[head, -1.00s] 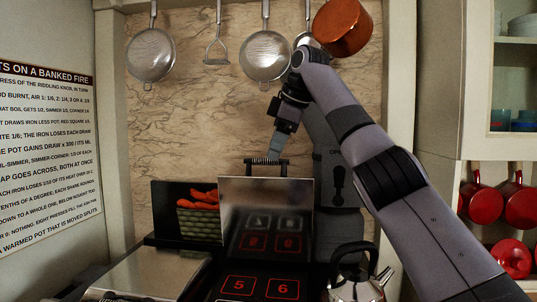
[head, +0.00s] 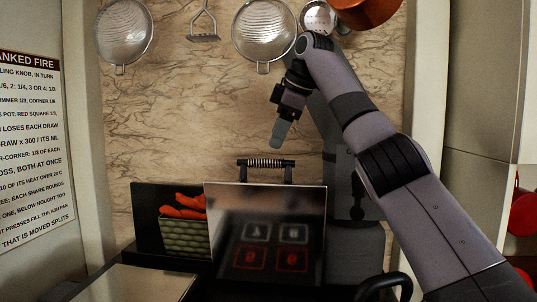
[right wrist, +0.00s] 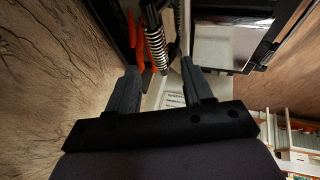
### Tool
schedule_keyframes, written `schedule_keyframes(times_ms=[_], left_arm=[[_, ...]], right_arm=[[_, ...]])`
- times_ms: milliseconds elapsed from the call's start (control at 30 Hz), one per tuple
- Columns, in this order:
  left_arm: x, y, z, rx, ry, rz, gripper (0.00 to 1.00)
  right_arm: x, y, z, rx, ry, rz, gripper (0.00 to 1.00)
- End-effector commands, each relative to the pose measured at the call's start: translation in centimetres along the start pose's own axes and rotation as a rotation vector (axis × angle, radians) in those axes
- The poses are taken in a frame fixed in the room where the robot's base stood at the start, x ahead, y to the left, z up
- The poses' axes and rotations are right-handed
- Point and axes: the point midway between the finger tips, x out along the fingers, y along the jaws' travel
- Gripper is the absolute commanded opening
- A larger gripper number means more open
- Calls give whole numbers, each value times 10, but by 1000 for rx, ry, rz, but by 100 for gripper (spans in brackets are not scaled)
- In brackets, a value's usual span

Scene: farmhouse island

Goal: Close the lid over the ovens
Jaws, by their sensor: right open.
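The lid (head: 265,235) stands upright, a shiny dark panel that mirrors red and white marked squares. Its coiled handle (head: 266,163) runs along the top edge. My right gripper (head: 277,143) is above the handle in the head view, its fingers pointing down, apart from it in the picture. In the right wrist view my right gripper (right wrist: 160,78) is open with nothing between the fingers, and the coiled handle (right wrist: 155,40) shows just beyond the fingertips, between them. The ovens' top below the lid is mostly out of the head view. My left gripper is not in view.
A green woven basket (head: 183,236) of orange carrots stands left of the lid. A flat shiny panel (head: 140,284) lies at the lower left. A black kettle handle (head: 388,283) is at the lower right. Strainers (head: 264,32) and a copper pan (head: 368,12) hang above.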

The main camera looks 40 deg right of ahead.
Motion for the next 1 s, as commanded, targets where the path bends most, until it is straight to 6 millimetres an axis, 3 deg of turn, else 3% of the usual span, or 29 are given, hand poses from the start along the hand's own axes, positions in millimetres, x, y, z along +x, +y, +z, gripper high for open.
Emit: schedule_keyframes(times_ms=[233,633,1000], left_arm=[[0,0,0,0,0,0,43],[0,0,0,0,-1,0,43],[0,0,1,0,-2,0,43]], right_arm=[[9,0,1,1,-3,-1,51],[65,0,1,0,-2,-1,51],[71,0,0,0,1,0,51]])
